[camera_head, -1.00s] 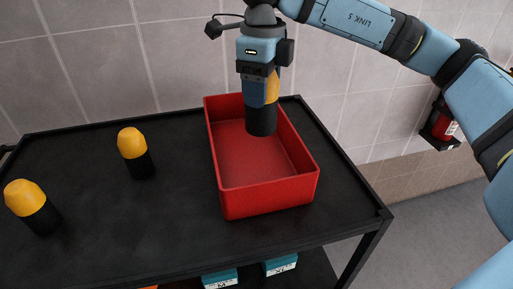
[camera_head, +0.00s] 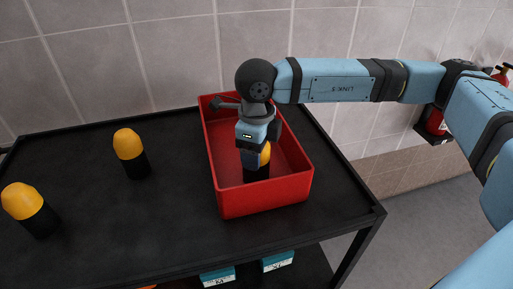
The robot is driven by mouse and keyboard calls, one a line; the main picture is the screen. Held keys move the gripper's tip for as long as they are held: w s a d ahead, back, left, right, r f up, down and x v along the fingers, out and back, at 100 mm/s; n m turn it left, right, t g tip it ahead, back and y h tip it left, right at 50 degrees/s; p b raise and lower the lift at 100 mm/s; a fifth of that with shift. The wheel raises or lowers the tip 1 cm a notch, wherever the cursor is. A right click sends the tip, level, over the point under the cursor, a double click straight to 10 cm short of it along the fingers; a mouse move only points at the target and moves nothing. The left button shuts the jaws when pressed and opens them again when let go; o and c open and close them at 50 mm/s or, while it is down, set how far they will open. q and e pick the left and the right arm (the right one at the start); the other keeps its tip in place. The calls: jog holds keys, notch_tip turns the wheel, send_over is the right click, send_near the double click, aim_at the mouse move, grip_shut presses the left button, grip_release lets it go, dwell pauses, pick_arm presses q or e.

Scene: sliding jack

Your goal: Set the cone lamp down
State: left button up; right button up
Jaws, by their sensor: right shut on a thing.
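My right gripper (camera_head: 257,158) is shut on a cone lamp (camera_head: 258,173) with a yellow top and black base. The gripper points down and holds the lamp upright inside the red bin (camera_head: 264,202). The lamp's base is low, at or near the bin floor; I cannot tell whether it touches. The fingers hide part of the yellow top. Two more cone lamps, one nearer the middle (camera_head: 131,153) and one at the far left (camera_head: 29,208), stand on the black table. My left gripper is not in view.
The black table top (camera_head: 90,240) is clear between the bin and the standing lamps. The bin's walls rise around the held lamp. Teal boxes (camera_head: 278,262) sit on a lower shelf. A tiled wall stands behind, with a red extinguisher (camera_head: 436,121) at right.

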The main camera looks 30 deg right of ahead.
jog(key=shift+f+b, duration=0.2)
jog(key=shift+b, duration=0.1)
jog(key=o, duration=1)
jog(key=shift+r, duration=0.1)
jog(key=shift+c, duration=0.2)
jog(key=shift+r+p, duration=0.2)
jog(key=shift+p, duration=0.1)
notch_tip(320, 180, up, 11)
jog(key=shift+a+r+b, duration=0.1)
jog(key=shift+b, duration=0.6)
jog(key=shift+r, duration=0.4)
